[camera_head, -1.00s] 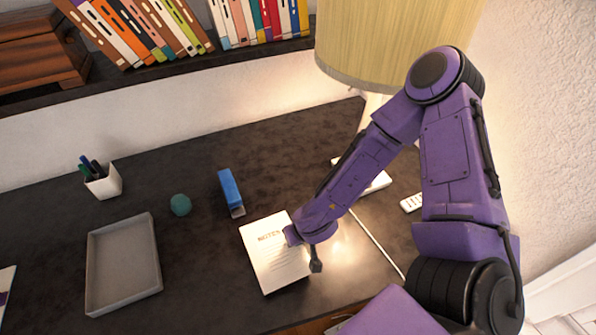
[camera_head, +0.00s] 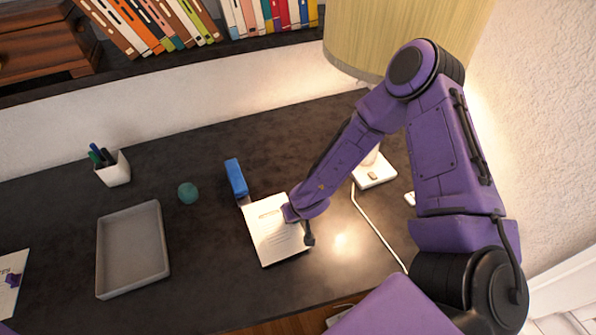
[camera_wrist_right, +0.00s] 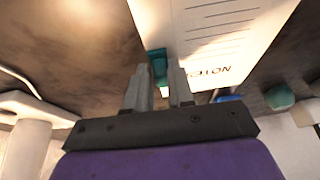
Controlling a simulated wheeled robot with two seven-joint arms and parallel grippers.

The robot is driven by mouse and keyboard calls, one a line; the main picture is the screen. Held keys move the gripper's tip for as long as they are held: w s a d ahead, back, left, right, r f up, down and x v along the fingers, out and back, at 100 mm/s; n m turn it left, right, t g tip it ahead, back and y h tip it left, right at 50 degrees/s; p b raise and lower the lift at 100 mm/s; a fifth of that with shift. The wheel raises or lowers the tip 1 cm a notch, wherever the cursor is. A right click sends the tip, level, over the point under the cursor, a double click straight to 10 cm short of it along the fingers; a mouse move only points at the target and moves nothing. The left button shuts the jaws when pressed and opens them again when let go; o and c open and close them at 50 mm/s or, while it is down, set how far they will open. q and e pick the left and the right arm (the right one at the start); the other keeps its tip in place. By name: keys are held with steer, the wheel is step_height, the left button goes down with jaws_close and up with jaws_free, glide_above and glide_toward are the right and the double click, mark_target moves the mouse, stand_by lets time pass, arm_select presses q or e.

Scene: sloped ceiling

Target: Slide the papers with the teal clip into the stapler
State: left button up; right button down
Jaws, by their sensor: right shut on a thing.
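The papers (camera_head: 272,240), white printed sheets, lie over the dark desk below the blue stapler (camera_head: 236,178). Their upper left corner is at the stapler's lower end; I cannot tell whether it is inside the mouth. My right gripper (camera_wrist_right: 160,80) is shut on the papers at the teal clip (camera_wrist_right: 157,60), which shows between its fingers in the right wrist view. In the head view, the clip and fingertips are hidden by my right arm. The stapler also shows, partly hidden, in the right wrist view (camera_wrist_right: 228,99). My left gripper is not in view.
A teal ball (camera_head: 187,193), a grey tray (camera_head: 103,262) and a pen cup (camera_head: 114,170) stand left of the stapler. Another paper with a purple clip (camera_head: 14,280) lies at the far left. A lamp (camera_head: 400,35) with a cord is on the right.

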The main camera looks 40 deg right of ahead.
steer(key=shift+w+d+p, duration=0.2)
steer(key=shift+w+p, duration=0.2)
steer(key=shift+w, duration=0.55)
steer(key=shift+w+d+p, duration=0.25)
steer(key=shift+w+p, duration=0.1)
steer(key=shift+w, duration=0.6)
steer(key=shift+w+d+p, duration=0.2)
steer(key=shift+w+p, duration=0.2)
steer(key=shift+w, duration=0.55)
steer(key=c, duration=0.9)
jaws_free()
steer(key=v, duration=1)
steer(key=shift+s+r, duration=0.2)
steer(key=shift+a, duration=0.15)
